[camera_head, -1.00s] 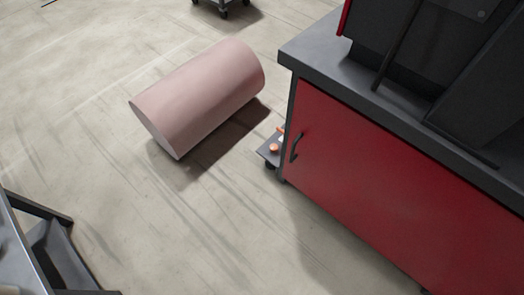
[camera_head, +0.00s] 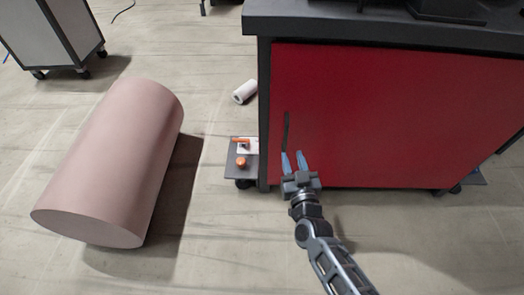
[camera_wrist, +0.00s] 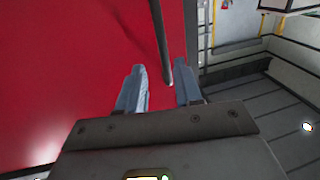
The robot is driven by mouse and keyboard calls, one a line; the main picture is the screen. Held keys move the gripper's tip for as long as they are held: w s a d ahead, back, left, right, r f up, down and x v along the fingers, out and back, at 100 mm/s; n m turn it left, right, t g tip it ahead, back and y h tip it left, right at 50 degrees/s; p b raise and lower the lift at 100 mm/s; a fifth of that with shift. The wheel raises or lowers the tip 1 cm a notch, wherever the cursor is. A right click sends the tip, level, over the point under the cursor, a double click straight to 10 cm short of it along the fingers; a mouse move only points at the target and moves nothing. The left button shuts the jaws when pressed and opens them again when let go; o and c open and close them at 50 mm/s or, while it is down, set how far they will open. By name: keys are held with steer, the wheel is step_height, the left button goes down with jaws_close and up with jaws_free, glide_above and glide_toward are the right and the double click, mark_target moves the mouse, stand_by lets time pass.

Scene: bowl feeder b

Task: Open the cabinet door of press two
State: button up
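The red cabinet door (camera_head: 390,120) fills the front of the dark-framed press cabinet and looks shut. Its dark upright bar handle (camera_head: 286,130) is near the door's left edge. My gripper (camera_head: 293,155) is in front of the door at the handle's lower end, with its blue fingers pointing at the door. In the wrist view the fingers (camera_wrist: 160,80) are spread apart and empty. The handle (camera_wrist: 161,40) runs down into the gap between them, with space visible on both sides. I cannot tell how deep the handle sits between the fingertips.
A large pink cylinder (camera_head: 115,160) lies on the floor at left. A low wheeled shelf with orange items (camera_head: 240,165) sticks out beside the cabinet's left edge. A small white roll (camera_head: 244,91) lies behind it. A grey wheeled cabinet (camera_head: 55,35) stands back left. Floor in front is clear.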

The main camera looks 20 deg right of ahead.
mark_target(286, 141)
steer(key=shift+w+a+f, duration=0.1)
steer(key=shift+w+a, duration=0.1)
steer(key=shift+w, duration=0.6)
steer(key=w+b, duration=0.1)
steer(key=w, duration=0.2)
steer(key=w+b, duration=0.1)
steer(key=w, duration=0.1)
steer(key=shift+d+b, duration=0.25)
steer(key=shift+b, duration=0.1)
steer(key=shift+w+d, duration=0.15)
steer(key=shift+w, duration=0.6)
steer(key=shift+c, duration=0.2)
jaws_close()
